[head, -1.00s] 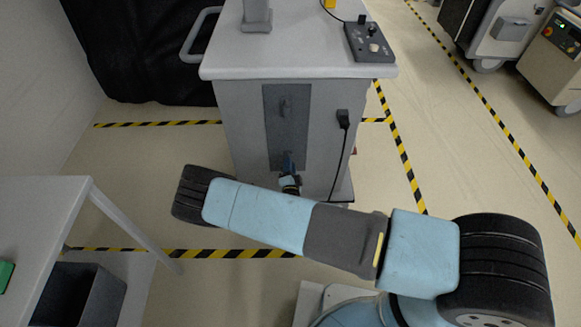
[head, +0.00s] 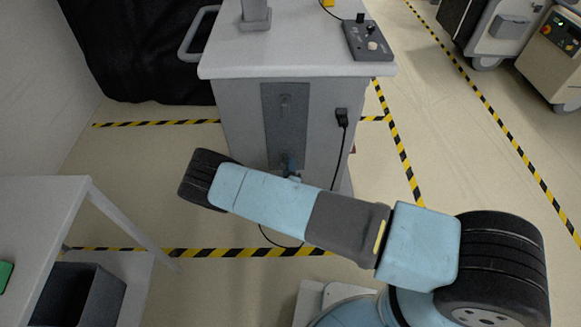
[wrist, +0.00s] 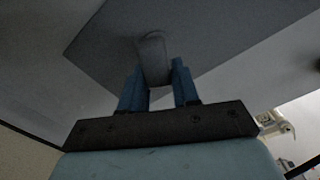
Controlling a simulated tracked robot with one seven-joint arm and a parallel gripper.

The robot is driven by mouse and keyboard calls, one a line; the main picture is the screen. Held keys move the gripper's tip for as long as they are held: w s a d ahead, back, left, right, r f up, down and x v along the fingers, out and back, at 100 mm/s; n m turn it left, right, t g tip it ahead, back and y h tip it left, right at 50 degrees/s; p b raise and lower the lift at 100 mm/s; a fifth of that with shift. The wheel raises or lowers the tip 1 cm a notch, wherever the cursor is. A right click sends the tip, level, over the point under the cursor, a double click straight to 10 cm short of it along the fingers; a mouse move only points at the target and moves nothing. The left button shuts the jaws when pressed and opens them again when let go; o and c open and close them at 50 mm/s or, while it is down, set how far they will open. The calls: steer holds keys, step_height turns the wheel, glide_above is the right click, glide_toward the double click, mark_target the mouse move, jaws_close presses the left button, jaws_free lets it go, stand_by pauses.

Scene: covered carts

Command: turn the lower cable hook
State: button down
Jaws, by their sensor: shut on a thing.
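The lower cable hook (wrist: 152,58) is a grey rounded peg on a dark panel (head: 272,125) on the cart's front. In the wrist view it stands almost straight up between the two blue fingers of my gripper (wrist: 158,88), which is shut on it. In the head view my gripper (head: 288,166) is small and blue at the panel's bottom, and it hides the lower hook there; my arm covers the area just below. The upper cable hook (head: 285,102) sits free, higher on the same panel.
The grey cart (head: 235,105) carries a control box (head: 366,42) on top. A black cable (head: 341,158) hangs from a plug on its front, and a cable loop lies low under my arm. A table (head: 45,215) stands at left. Taped floor is open at right.

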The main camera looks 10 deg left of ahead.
steer(key=m, duration=0.6)
steer(key=shift+s+f+m, duration=0.1)
steer(key=shift+f+m, duration=0.2)
steer(key=shift+f, duration=0.1)
steer(key=m, duration=0.6)
steer(key=shift+a, duration=0.35)
steer(key=c, duration=0.9)
jaws_free()
steer(key=shift+a, duration=0.1)
steer(key=v, duration=1.4)
steer(key=shift+a+f, duration=0.1)
